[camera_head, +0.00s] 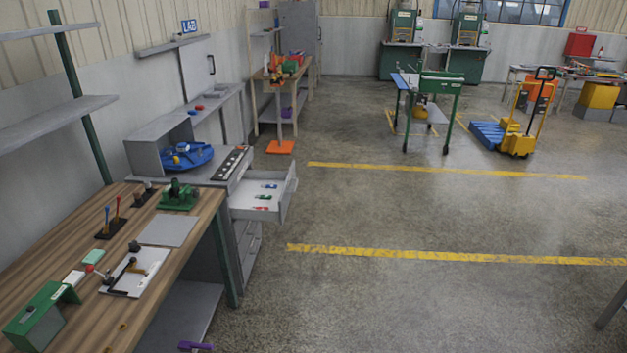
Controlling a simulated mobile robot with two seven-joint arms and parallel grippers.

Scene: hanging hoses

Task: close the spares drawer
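The open drawer (284,206) juts out to the right from the top of the grey cabinet (244,238) beyond the wooden workbench. Its tray is light grey, and a few small red, green and blue items (264,197) lie in it. Its front panel stands clear of the cabinet, over the aisle. No label on the drawer can be read from here. Neither of my grippers is in the head view.
The wooden workbench (200,208) with tools and fixtures fills the lower left, its green leg (226,262) near the cabinet. A blue round fixture (186,157) sits on the cabinet top. An orange-based stand (280,147) is beyond the drawer.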

